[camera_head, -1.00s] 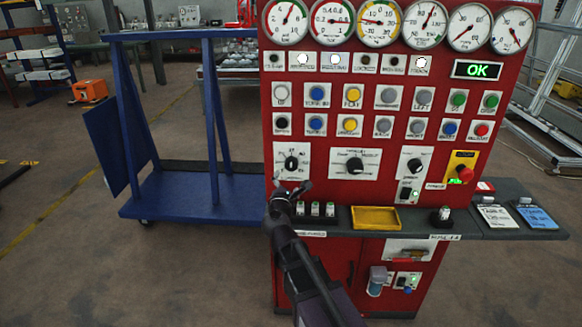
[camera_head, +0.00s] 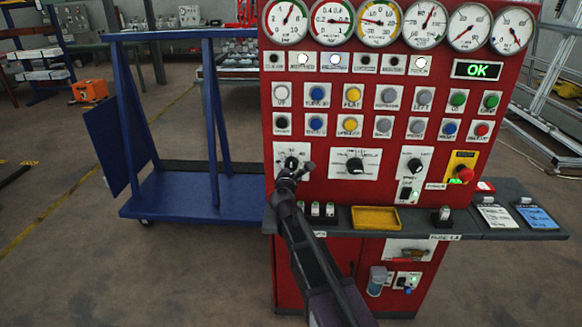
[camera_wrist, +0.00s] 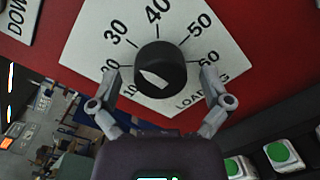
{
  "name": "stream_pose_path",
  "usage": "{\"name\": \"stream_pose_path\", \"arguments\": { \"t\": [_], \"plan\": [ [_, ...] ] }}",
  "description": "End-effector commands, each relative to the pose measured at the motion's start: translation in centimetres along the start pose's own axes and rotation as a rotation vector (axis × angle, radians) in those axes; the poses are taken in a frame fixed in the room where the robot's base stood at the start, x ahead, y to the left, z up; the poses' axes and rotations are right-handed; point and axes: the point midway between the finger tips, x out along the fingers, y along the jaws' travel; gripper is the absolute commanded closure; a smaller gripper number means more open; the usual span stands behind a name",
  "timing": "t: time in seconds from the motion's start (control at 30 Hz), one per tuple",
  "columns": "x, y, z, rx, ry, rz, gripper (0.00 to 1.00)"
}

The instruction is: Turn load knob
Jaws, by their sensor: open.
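The load knob (camera_wrist: 160,69) is a round black knob with a white pointer mark, on a white dial plate (camera_wrist: 98,45) with numbers and the word LOAD. In the head view the knob (camera_head: 291,162) is on the left of the red panel's lowest knob row, partly behind my gripper. My gripper (camera_head: 296,171) is open in front of it. In the wrist view my gripper (camera_wrist: 161,85) has one finger on each side of the knob's lower part; I cannot tell whether they touch it.
The red panel (camera_head: 330,190) has two more black knobs (camera_head: 355,166) to the right, a red emergency button (camera_head: 466,174), rows of buttons and gauges above. A grey ledge (camera_head: 345,226) with a yellow tray (camera_head: 376,217) juts out below. A blue cart (camera_head: 190,190) stands left.

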Motion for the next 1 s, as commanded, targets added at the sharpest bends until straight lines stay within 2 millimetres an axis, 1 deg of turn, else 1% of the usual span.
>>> {"name": "stream_pose_path", "arguments": {
  "t": [0.1, 0.13, 0.17, 0.2, 0.27, 0.3, 0.4, 0.77, 1.0],
  "plan": [
    [-0.02, 0.0, 0.0, 0.0, 0.0, 0.0, 0.02],
    [-0.02, 0.0, 0.0, 0.0, 0.0, 0.0, 0.08],
    [-0.03, 0.0, 0.0, 0.0, 0.0, 0.0, 0.17],
    [-0.03, 0.0, 0.0, 0.0, 0.0, 0.0, 0.29],
    [-0.03, 0.0, 0.0, 0.0, 0.0, 0.0, 0.46],
    [-0.03, 0.0, 0.0, 0.0, 0.0, 0.0, 0.58],
    [-0.02, 0.01, 0.0, 0.0, 0.0, 0.0, 0.85],
    [0.03, 0.05, 0.0, 0.021, 0.001, -0.001, 0.85],
    [0.07, 0.09, 0.02, 0.112, 0.005, -0.005, 0.85]
  ]
}}
